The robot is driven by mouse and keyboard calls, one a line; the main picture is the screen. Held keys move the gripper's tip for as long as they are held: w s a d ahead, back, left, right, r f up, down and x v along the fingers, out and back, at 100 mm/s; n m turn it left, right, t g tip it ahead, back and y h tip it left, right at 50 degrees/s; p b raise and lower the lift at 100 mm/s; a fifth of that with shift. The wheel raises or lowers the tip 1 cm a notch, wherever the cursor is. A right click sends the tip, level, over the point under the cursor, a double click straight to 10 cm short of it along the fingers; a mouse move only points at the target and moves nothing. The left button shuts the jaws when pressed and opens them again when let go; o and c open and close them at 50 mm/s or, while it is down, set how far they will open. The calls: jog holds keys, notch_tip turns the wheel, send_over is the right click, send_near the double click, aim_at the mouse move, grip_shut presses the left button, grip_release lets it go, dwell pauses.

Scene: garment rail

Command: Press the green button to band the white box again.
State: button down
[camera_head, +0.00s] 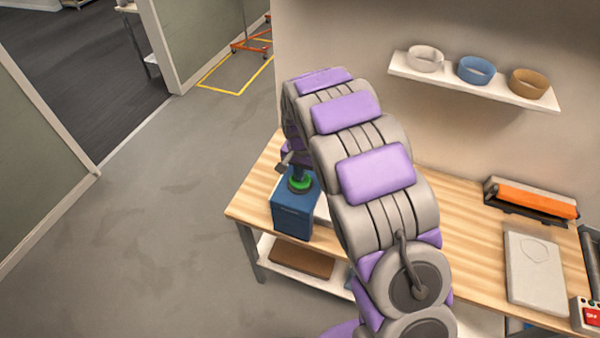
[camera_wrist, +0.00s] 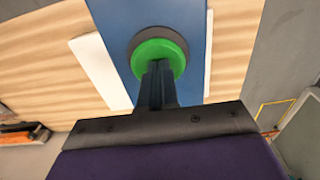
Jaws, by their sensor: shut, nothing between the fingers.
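The green button (camera_head: 300,183) is a round cap in a dark collar on top of a blue box-shaped unit (camera_head: 292,213) at the table's left end. In the wrist view the button (camera_wrist: 160,50) sits on the blue top (camera_wrist: 118,15). My gripper (camera_wrist: 157,68) is shut and empty, its fingertips overlapping the button's near edge in that view. In the head view my gripper (camera_head: 298,172) is right above the button, partly hidden by my arm. I cannot tell whether it touches. White surfaces (camera_wrist: 100,72) show on both sides of the blue unit; I cannot tell if they are the white box.
The wooden table (camera_head: 465,240) carries an orange-topped roller-like device (camera_head: 535,198), a pale flat slab (camera_head: 535,265) and a red-marked device (camera_head: 588,315) at the right. A wall shelf (camera_head: 475,82) holds three round rolls or bowls. Floor at the left is clear.

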jog(key=shift+s+d+f+g, duration=0.15)
jog(key=shift+s+f+g, duration=0.1)
jog(key=shift+s+f, duration=0.3)
jog(key=shift+s+d+f+g, duration=0.15)
jog(key=shift+s+f+g, duration=0.15)
jog(key=shift+f, duration=0.4)
jog(key=shift+w+r, duration=0.15)
jog(key=shift+r, duration=0.4)
jog(key=shift+t, duration=0.45)
jog(key=r, duration=0.5)
jog(key=w+a+r+p, duration=0.1)
jog(key=r, duration=0.2)
jog(key=shift+a, duration=0.1)
notch_tip(320, 180, up, 7)
send_over(302, 184)
jog(key=w, duration=0.2)
jog(key=shift+a+r, duration=0.1)
jog(key=shift+a, duration=0.55)
